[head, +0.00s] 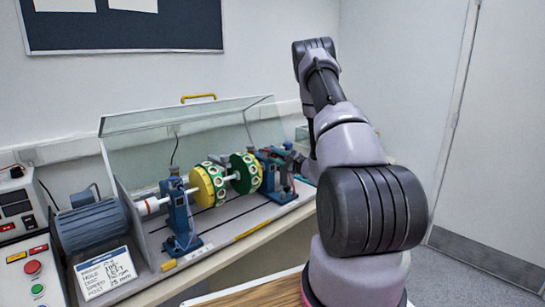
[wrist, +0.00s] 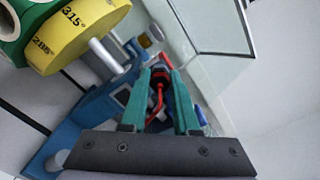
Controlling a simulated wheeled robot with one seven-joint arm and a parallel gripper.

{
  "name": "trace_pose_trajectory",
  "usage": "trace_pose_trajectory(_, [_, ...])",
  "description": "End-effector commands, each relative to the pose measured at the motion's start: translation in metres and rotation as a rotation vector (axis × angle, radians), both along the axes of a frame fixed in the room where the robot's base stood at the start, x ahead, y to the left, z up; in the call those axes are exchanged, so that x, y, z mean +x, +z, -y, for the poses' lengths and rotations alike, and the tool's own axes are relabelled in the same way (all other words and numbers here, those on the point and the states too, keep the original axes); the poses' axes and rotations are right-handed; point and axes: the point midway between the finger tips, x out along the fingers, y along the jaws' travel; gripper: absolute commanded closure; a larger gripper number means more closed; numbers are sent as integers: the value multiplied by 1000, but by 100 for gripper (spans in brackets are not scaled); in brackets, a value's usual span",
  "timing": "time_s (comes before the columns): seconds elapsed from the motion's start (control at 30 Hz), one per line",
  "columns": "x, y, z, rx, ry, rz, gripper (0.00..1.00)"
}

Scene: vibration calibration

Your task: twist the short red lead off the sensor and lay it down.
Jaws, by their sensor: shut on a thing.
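My gripper (wrist: 161,85) is at the right-hand blue bearing stand (wrist: 95,110). In the wrist view its green fingers are closed around the red end of the short red lead (wrist: 157,97). The lead curves back between the fingers. A dark part shows at the fingertips; whether the lead's end is still joined to the sensor there cannot be told. In the head view my gripper (head: 292,163) is small beside the stand (head: 272,175), partly hidden by my arm, and the lead is hard to make out.
A shaft carries a yellow disc (head: 208,185) and a green disc (head: 245,173), left of my gripper. A raised clear guard (head: 190,135) stands behind. A blue motor (head: 92,227), a control box (head: 28,235) and a white card (head: 106,273) are at the left.

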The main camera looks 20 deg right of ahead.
Motion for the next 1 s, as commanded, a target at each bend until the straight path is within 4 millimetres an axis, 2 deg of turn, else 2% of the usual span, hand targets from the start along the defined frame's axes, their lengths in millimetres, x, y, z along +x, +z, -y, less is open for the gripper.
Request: trace_pose_trajectory(1.0, [-10,0,4,2,-1,-1,100])
